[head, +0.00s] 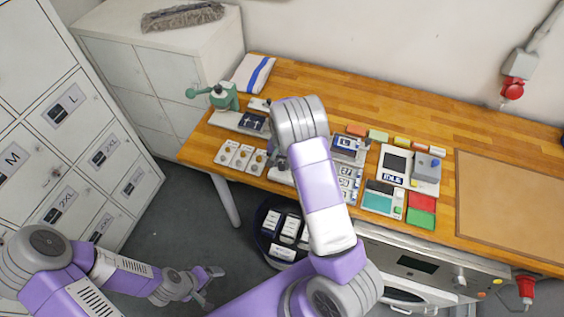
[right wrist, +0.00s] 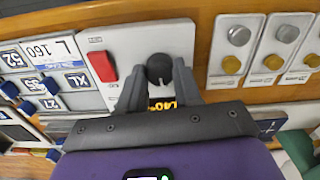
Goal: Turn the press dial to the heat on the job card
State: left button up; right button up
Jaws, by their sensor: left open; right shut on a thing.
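In the right wrist view my right gripper (right wrist: 159,78) is shut on the black round dial (right wrist: 159,66), one finger on each side. The dial sits on a white control panel (right wrist: 124,40) with a red switch (right wrist: 102,66). An amber display (right wrist: 160,104) below the dial seems to read 140, partly covered by the gripper. A card marked L and 160 (right wrist: 52,48) lies left of the panel. In the head view my right arm hides most of the panel and the right gripper. My left gripper (head: 206,284) is open and empty, low over the floor.
Plates with grey and yellow knobs (right wrist: 234,47) stand right of the panel. Blue-pegged number tiles (right wrist: 50,85) lie left of it. A green press (head: 224,96) stands at the bench's left end. A dark round bin (head: 264,228) stands below the front edge.

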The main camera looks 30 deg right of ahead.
aim_at(282, 164)
jog(key=shift+m, duration=0.6)
jog(key=o, duration=1)
jog(key=shift+o, duration=0.2)
notch_tip(282, 164, up, 8)
jog(key=shift+f, duration=0.15)
jog(key=shift+f, duration=0.1)
